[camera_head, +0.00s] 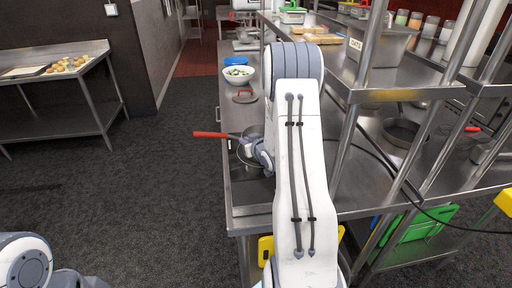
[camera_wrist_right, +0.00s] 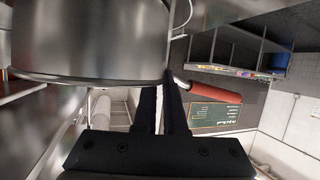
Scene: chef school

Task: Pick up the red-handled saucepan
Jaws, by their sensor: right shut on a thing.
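The red-handled saucepan (camera_head: 247,165) is a steel pan at the left edge of the steel counter. Its red handle (camera_head: 208,135) points left, out over the floor. My right gripper (camera_head: 253,146) is at the pan, partly hidden by my right arm. In the right wrist view the pan's steel body (camera_wrist_right: 90,38) fills the upper left and the red handle (camera_wrist_right: 213,92) runs right. The dark fingers of my right gripper (camera_wrist_right: 171,78) are close together, shut on the saucepan near the handle's inner end. I cannot tell whether the pan is clear of the counter. My left gripper is out of view.
A white bowl of greens (camera_head: 239,75), a blue bowl (camera_head: 236,61) and a lid (camera_head: 245,97) stand farther back on the counter. Shelf posts (camera_head: 357,95) rise right of my arm. Another pan (camera_head: 403,132) sits beyond them. The floor at left is clear.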

